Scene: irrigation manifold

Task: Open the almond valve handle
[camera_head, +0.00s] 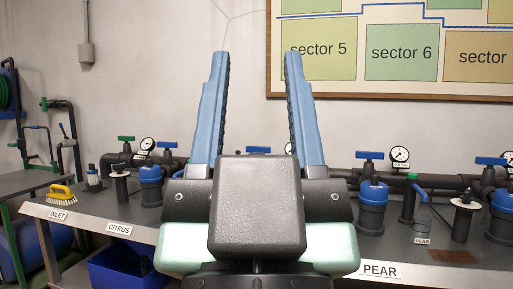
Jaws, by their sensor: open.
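My gripper (257,58) fills the middle of the view, its two blue fingers pointing up, wide apart, with nothing between them. No label reading almond is visible, so I cannot tell which handle is the almond one. A blue handle (257,150) shows between my fingers, its valve body hidden behind my gripper. Other blue handles are at left (166,145), at right (370,155) and at the far right (490,160). A green handle (126,138) is further left.
A grey bench (125,213) carries dark pipes, pressure gauges (400,154) and labels INLET, CITRUS (119,228) and PEAR (380,270). A yellow brush (61,195) lies at left. A blue crate (125,268) is below the bench. A sector board (400,50) hangs behind.

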